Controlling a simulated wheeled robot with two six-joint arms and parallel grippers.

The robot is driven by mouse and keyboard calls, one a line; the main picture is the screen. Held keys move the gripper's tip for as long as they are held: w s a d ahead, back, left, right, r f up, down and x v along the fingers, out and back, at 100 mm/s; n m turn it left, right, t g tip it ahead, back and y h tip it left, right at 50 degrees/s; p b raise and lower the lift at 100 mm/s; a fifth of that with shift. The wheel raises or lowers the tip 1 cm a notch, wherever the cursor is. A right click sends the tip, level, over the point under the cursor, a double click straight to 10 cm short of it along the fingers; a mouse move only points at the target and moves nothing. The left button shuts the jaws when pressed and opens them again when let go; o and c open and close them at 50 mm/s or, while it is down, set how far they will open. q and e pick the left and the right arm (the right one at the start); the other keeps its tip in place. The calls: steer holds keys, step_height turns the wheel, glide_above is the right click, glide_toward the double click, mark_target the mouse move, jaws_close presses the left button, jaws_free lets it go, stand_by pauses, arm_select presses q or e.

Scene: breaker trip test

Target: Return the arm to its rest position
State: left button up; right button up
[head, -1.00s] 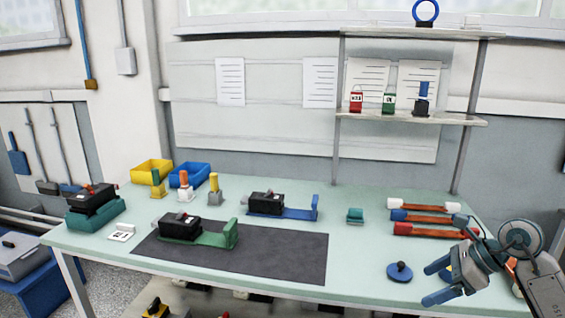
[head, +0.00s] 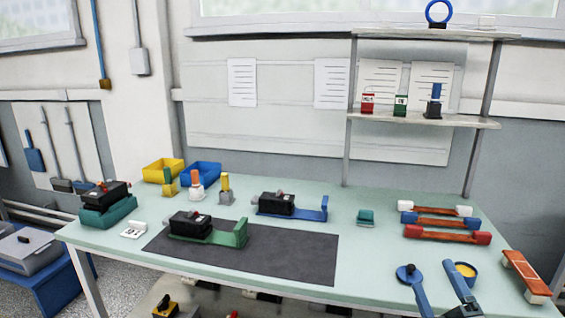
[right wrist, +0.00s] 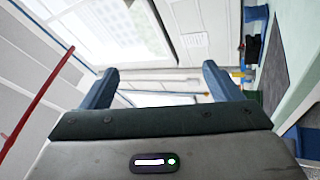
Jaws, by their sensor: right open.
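My right gripper (head: 433,274) shows at the bottom right of the head view, its two blue fingers spread apart with nothing between them. It is over or in front of the table's front right edge, near a blue disc with a knob (head: 408,273) and a blue round dish with a yellow inside (head: 465,270). In the right wrist view the gripper (right wrist: 160,69) is open and empty, with the window and wall beyond the fingers. My left gripper is not in view.
The table (head: 370,262) carries a black breaker on a green base (head: 208,232) on a dark mat (head: 290,255), another on a blue base (head: 292,206), and orange bars with coloured ends (head: 447,235). Another orange bar (head: 525,272) lies at the right edge. A shelf (head: 462,121) stands behind.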

steer(key=s+d+f+m+g+h, duration=0.2)
steer(key=s+f+m+g+h, duration=0.15)
steer(key=f+m+g, duration=0.35)
steer(key=s+d+f+m+g+h, duration=0.25)
steer(key=s+f+m, duration=0.25)
steer(key=f, duration=0.5)
steer(key=s+a+f+m+g+y, duration=0.1)
steer(key=s+a+f+g, duration=0.25)
steer(key=s, duration=0.25)
steer(key=s+a+f+m+g+y, duration=0.1)
steer(key=s+a+f+m+g, duration=0.1)
steer(key=s+f+g, duration=0.3)
steer(key=s+a+f+m+g+y, duration=0.1)
steer(key=s+a+f, duration=0.15)
steer(key=s, duration=0.45)
steer(key=d+f+g, duration=0.1)
steer(key=d+f, duration=0.2)
steer(key=f, duration=2.5)
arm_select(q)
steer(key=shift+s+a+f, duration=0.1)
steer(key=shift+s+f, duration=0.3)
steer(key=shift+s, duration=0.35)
arm_select(e)
steer(key=s+d+f+g, duration=0.1)
steer(key=s+f, duration=1.1)
steer(key=f, duration=0.4)
steer(key=shift+f+m, duration=0.3)
steer(key=shift+f, duration=0.05)
